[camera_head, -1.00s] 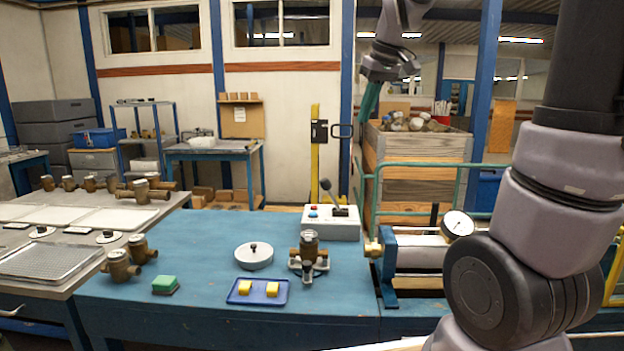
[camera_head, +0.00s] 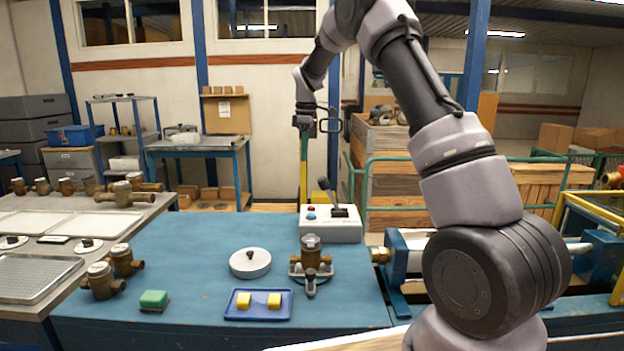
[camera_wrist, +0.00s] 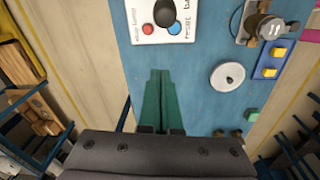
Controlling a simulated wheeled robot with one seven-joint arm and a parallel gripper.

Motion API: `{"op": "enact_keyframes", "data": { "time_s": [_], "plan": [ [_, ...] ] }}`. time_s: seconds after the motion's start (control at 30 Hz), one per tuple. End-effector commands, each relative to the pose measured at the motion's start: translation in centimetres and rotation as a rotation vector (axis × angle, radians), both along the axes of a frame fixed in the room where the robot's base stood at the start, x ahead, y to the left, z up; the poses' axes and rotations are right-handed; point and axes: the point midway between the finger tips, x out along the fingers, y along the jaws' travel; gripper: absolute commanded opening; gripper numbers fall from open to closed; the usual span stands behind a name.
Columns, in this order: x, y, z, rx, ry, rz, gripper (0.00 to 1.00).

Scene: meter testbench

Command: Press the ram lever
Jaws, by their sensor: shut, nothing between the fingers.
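The ram lever (camera_head: 326,187) is a black stick with a rounded knob. It stands on a white control box (camera_head: 330,229) at the back of the blue bench and leans left in the head view. In the wrist view, the lever's dark knob (camera_wrist: 164,13) is at the top, seen from above, on the box (camera_wrist: 190,36). My gripper (camera_wrist: 160,72) has long green fingers, shut together and empty. They point toward the box and appear apart from the lever. In the head view my arm arches over the bench; its fingers are hard to make out there.
A red button (camera_wrist: 148,29) and a blue button (camera_wrist: 173,30) sit beside the lever. A brass meter (camera_head: 311,262) in a clamp, a round white lid (camera_head: 250,263) and a blue tray (camera_head: 240,313) with yellow blocks stand in front. A wooden crate (camera_head: 385,150) is behind.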

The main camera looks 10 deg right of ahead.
Motion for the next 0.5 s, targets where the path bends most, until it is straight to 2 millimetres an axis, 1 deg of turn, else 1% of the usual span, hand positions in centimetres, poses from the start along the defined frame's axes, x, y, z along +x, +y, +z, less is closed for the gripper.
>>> {"op": "enact_keyframes", "data": {
  "time_s": [0.33,0.43,0.5],
  "plan": [
    [0.0,0.0,-0.1,0.0,0.0,0.001,0.0],
    [0.1,0.1,-0.7,0.0,0.001,0.002,0.0],
    [0.1,0.1,-1.5,-0.001,0.001,0.002,0.0]
  ]
}}
